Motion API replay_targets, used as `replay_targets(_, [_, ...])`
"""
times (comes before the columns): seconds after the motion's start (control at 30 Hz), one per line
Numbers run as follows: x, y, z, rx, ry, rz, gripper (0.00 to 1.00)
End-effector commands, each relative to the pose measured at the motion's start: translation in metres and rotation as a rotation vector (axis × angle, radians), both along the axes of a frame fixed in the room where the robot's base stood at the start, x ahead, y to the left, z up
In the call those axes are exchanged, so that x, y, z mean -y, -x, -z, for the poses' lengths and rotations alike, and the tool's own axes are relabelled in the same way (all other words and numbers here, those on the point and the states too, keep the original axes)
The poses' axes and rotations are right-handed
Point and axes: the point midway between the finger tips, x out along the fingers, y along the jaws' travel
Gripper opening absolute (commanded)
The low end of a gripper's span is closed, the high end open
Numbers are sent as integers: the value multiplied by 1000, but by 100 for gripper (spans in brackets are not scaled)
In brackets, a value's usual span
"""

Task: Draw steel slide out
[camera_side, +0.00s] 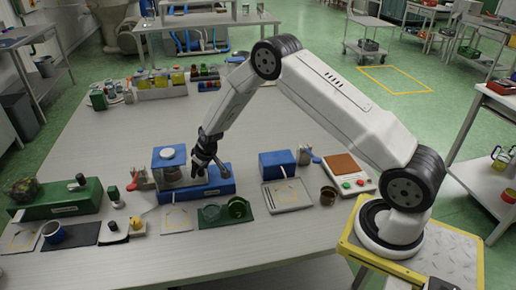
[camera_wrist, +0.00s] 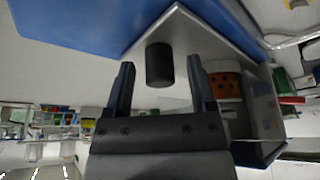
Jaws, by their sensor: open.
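A blue device (camera_side: 211,188) with a raised housing and a round pale top (camera_side: 173,153) stands mid-table in the side view. In the wrist view its blue body (camera_wrist: 90,22) fills the top. A grey steel slide (camera_wrist: 200,42) shows beside the blue body, with a black cylindrical knob (camera_wrist: 160,64) in front of it. My gripper (camera_side: 200,168) is down at the device in the side view, hiding part of it. In the wrist view my gripper (camera_wrist: 161,75) is open, with the knob between the fingertip lines and a visible gap on each side. Whether the fingertips reach the knob's depth is unclear.
An orange perforated cylinder (camera_wrist: 224,84) sits right of the fingers. A green device (camera_side: 62,198) stands at left; a second blue box (camera_side: 277,164), a grey tray (camera_side: 287,196) and a button panel (camera_side: 348,174) stand at right.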

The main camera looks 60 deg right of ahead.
Motion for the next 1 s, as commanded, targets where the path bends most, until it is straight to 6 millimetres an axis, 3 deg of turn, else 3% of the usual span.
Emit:
replay_targets(0.23, [0,0,0,1,0,0,71])
replay_targets(0.47, [0,0,0,1,0,0,0])
replay_targets(1.0, [0,0,0,1,0,0,0])
